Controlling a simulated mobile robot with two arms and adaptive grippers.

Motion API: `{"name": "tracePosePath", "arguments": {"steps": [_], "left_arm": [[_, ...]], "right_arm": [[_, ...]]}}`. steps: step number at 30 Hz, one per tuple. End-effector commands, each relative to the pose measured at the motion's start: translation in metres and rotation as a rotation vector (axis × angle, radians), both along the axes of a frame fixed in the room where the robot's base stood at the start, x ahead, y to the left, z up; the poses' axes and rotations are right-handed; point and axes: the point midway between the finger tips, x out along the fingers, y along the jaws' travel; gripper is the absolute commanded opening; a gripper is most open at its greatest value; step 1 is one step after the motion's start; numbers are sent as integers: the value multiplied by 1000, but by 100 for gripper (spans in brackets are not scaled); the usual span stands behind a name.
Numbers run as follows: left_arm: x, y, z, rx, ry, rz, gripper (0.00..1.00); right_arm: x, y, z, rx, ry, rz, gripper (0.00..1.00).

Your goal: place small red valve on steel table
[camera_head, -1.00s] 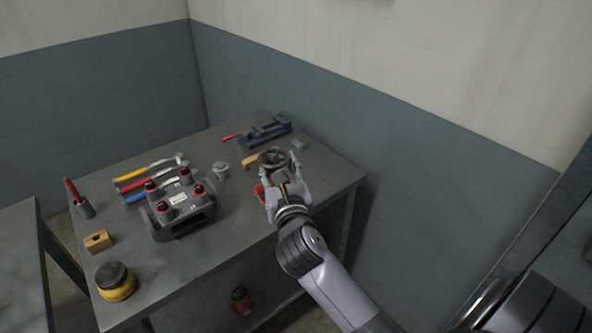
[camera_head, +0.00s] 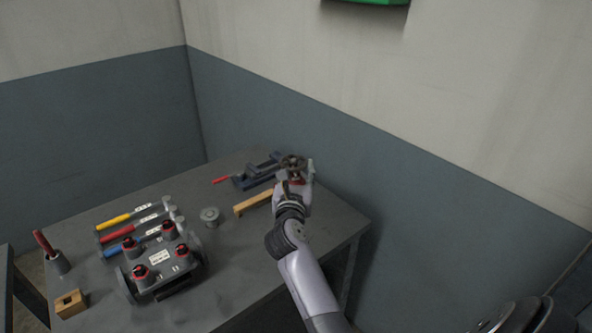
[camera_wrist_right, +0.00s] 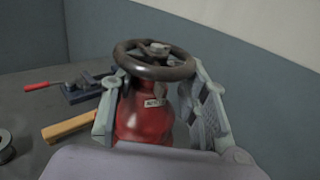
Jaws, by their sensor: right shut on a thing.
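The red valve (camera_wrist_right: 146,112) with a dark round handwheel (camera_wrist_right: 154,60) is between the fingers of my right gripper (camera_wrist_right: 158,108), which is shut on it. In the head view my right gripper (camera_head: 294,184) holds the valve, whose handwheel (camera_head: 293,162) shows at the top, over the back right part of the steel table (camera_head: 235,265). The fingers hide much of the valve's red body there. I cannot tell how high its base is above the table. My left gripper is not in view.
A blue vise (camera_head: 258,172) and a wooden block (camera_head: 253,203) lie near the gripper. A grey manifold with red-ringed knobs (camera_head: 160,260), several hammers (camera_head: 128,232), a small metal part (camera_head: 210,216) and a wooden box (camera_head: 70,303) stand farther left. The table's right part is clear.

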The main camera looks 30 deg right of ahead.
Motion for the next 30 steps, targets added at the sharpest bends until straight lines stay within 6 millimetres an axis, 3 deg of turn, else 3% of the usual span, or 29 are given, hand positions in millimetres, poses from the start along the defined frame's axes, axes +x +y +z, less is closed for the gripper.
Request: {"name": "tracePosePath", "arguments": {"steps": [10,30], "left_arm": [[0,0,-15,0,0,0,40],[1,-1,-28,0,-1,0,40]], "right_arm": [[1,0,-75,-6,-4,3,0],[1,0,-138,-5,-9,3,0]]}}
